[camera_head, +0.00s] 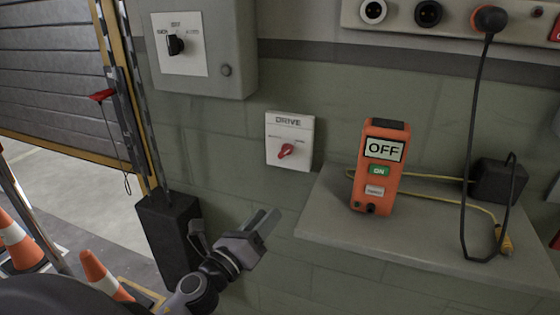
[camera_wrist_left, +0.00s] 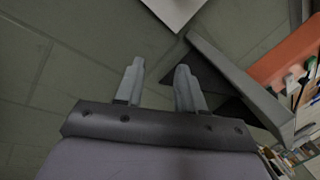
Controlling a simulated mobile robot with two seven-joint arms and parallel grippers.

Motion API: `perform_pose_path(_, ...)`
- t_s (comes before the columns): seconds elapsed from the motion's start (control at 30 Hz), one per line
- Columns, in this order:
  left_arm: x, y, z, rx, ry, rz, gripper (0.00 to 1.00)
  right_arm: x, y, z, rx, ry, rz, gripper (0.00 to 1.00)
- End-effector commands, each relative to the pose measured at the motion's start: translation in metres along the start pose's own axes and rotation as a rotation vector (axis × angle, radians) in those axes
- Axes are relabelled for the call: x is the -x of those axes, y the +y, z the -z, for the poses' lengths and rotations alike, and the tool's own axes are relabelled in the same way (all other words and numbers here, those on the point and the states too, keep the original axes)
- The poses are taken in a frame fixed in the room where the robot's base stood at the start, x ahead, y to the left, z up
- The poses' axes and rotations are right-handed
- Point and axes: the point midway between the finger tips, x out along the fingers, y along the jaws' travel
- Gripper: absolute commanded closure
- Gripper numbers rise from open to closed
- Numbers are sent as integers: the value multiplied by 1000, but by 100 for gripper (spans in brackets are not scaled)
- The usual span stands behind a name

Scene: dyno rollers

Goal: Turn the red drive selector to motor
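The red drive selector (camera_head: 286,151) is a knob on a white plate (camera_head: 304,135) labelled DRIVE, fixed to the green wall in the head view. The knob is tilted, with one end toward the lower left and the other toward the upper right. The small labels beside it are too small to read. My left gripper (camera_head: 266,222) is below the plate and a little left of it, apart from the knob. Its two fingers (camera_wrist_left: 158,85) stand apart and empty in the left wrist view. A white corner, probably the plate, shows at the top there. My right gripper is not in view.
A grey shelf (camera_head: 415,230) juts out to the right, carrying an orange control box (camera_head: 379,168) that reads OFF, a black adapter (camera_head: 497,181) and cables. A grey cabinet (camera_head: 232,50) with a black selector (camera_head: 175,44) hangs upper left. Traffic cones (camera_head: 100,272) stand lower left.

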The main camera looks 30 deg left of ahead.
Motion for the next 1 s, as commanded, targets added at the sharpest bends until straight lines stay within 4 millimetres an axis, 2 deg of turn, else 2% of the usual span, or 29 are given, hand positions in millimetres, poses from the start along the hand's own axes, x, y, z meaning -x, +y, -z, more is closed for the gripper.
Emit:
perform_pose_path(0.03,-10,-3,-14,-203,-34,30,62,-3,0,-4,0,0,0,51)
perform_pose_path(0.1,-19,-7,-31,-480,-71,54,62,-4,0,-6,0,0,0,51)
perform_pose_path(0.2,-30,-10,-50,-825,-114,64,62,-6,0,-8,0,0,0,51)
perform_pose_path(0.3,-38,-12,-64,-1090,-140,58,62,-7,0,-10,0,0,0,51)
perform_pose_path(0.4,-42,-11,-73,-1263,-153,47,62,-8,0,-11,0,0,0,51)
perform_pose_path(0.5,-45,-11,-77,-1350,-157,40,62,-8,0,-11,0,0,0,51)
perform_pose_path(0.67,-56,-13,-80,-1377,-159,36,62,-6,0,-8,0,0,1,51)
perform_pose_path(1.0,-99,-18,-83,-1371,-158,37,62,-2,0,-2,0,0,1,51)
